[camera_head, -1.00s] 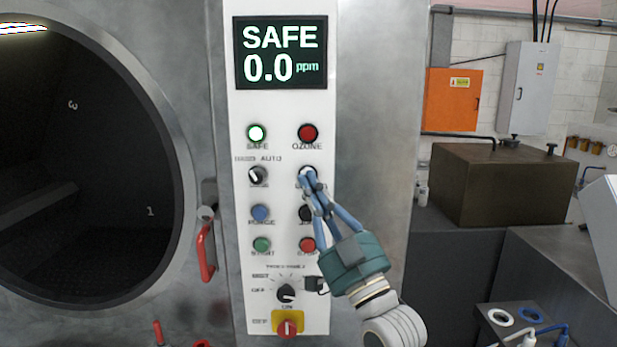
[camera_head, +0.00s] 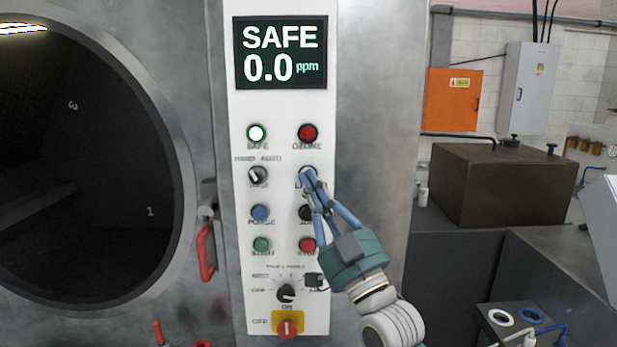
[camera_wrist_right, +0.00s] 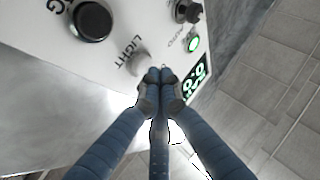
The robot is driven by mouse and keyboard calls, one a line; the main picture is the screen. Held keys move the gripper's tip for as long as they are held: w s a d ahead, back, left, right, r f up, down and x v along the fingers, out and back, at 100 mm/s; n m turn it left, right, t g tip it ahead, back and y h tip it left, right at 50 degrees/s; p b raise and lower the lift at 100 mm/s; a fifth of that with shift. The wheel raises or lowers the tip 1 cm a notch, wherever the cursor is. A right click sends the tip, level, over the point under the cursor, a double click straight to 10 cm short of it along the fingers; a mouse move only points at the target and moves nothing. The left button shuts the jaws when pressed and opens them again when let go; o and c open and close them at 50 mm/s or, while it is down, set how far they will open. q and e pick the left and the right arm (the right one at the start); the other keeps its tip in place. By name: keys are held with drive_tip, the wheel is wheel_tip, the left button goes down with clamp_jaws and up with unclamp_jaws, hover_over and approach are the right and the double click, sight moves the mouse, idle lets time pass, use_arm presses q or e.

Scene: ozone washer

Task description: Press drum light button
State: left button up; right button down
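The drum light button sits on the white control panel (camera_head: 283,215), below the red OZONE lamp. In the head view my right gripper (camera_head: 308,178) covers most of the button's place. In the right wrist view a pale round button (camera_wrist_right: 141,61) shows beside the word LIGHT. There my right gripper (camera_wrist_right: 159,74) has its blue fingers brought together at the tips, with nothing between them. The tips are right next to the button; I cannot tell whether they touch it. My left gripper is not in view.
A black JOG button (camera_head: 306,213) and a red STOP button (camera_head: 307,245) lie below, close to my fingers. The selector knob (camera_head: 258,174) is to the left. The round drum opening (camera_head: 85,170) and its red handle (camera_head: 206,252) are farther left.

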drive_tip(key=shift+w, duration=0.5)
idle(0.4)
drive_tip(key=shift+s, duration=0.1)
drive_tip(key=shift+s+p, duration=0.3)
drive_tip(key=shift+s, duration=0.6)
drive_tip(key=s+p, duration=0.2)
drive_tip(key=s, duration=0.4)
